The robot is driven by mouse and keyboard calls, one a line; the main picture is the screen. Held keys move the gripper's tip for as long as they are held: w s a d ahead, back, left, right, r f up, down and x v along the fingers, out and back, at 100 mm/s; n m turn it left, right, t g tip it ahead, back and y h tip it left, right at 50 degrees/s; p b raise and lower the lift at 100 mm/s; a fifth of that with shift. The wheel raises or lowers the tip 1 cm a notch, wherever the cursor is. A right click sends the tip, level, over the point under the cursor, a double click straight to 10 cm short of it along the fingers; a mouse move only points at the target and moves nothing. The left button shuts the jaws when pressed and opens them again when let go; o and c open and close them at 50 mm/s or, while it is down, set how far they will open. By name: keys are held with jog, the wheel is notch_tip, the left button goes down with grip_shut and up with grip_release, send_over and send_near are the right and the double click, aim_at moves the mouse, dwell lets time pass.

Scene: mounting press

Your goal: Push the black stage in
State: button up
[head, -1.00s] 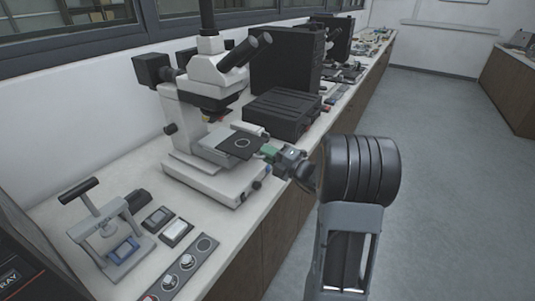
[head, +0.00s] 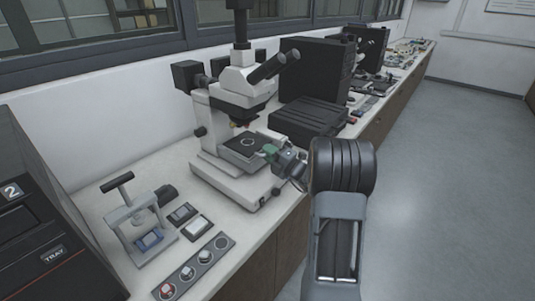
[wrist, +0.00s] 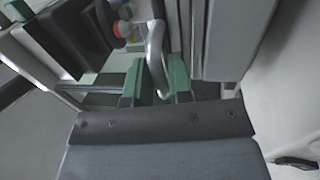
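The black stage (head: 240,151) lies flat under the objectives of the white microscope (head: 228,178) in the head view. My gripper (head: 268,152) is at the stage's right front side, its green fingertips close against it. In the wrist view the two green fingers of my gripper (wrist: 153,82) stand apart, with a bent silver bar (wrist: 155,50) between them. A narrow gap shows beside the bar on the left; whether the fingers touch it is hard to tell.
A black box (head: 305,120) stands behind the microscope. A small hand press (head: 135,215) and a control strip (head: 195,266) are on the bench to the left. A dark machine (head: 45,220) fills the left edge. The floor at right is clear.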

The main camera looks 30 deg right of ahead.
jog(key=shift+o, duration=1.4)
jog(key=shift+s, duration=0.1)
jog(key=b+v, duration=0.1)
jog(key=v, duration=1.2)
jog(key=shift+s, duration=0.3)
jog(key=shift+d+f, duration=0.1)
